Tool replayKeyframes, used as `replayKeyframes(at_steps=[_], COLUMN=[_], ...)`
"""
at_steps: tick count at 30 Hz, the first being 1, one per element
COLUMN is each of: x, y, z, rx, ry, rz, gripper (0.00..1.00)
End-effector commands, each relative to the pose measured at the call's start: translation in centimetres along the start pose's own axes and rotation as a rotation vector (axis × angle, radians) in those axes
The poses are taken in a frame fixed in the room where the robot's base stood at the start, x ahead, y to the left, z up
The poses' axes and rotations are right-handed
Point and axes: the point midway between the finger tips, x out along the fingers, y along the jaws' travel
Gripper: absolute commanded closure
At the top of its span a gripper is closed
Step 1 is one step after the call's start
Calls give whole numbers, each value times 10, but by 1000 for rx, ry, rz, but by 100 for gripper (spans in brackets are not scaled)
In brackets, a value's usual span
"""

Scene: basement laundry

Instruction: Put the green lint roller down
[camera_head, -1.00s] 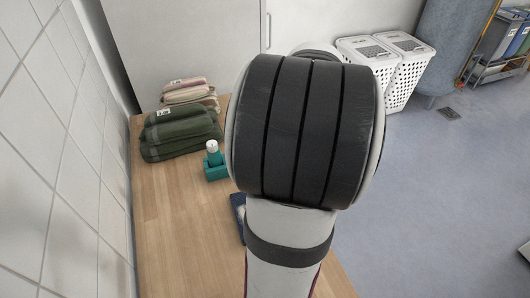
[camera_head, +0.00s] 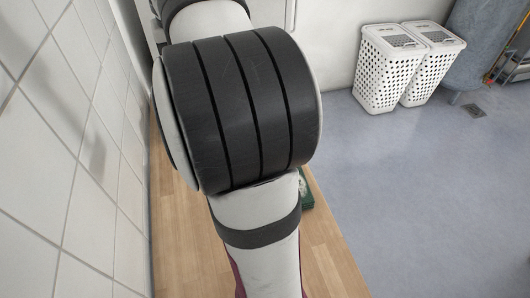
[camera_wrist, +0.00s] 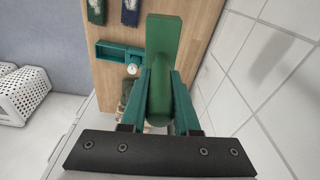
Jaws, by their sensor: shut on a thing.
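In the wrist view, my gripper (camera_wrist: 159,80) is shut on the green lint roller (camera_wrist: 165,40), with a finger on either side of it. The roller's broad green end reaches up past the fingertips, over the wooden counter (camera_wrist: 197,20). Its other end lies between the fingers toward the palm and is partly hidden. I cannot tell its height above the counter. In the head view, my arm hides the gripper and the roller; a strip of the same counter (camera_head: 330,262) shows beside my arm.
A teal tray (camera_wrist: 108,46) with a white-capped bottle (camera_wrist: 131,70) stands left of the roller. A dark green item (camera_wrist: 96,10) and a navy item (camera_wrist: 130,12) lie beyond it. The tiled wall (camera_wrist: 270,60) borders the counter. White baskets (camera_head: 390,70) stand on the floor.

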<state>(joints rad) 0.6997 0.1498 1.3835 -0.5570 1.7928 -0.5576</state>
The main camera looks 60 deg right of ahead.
Motion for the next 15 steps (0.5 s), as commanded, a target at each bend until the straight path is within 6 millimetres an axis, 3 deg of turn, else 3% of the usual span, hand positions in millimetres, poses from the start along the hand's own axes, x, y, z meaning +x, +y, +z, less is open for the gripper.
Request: replayKeyframes(at_steps=[10, 13, 15], x=[4, 15, 27], y=[8, 32, 59], z=[-4, -16, -26], rx=[16, 68, 122], ry=[-1, -3, -4], rz=[2, 10, 17], gripper=[100, 100, 100])
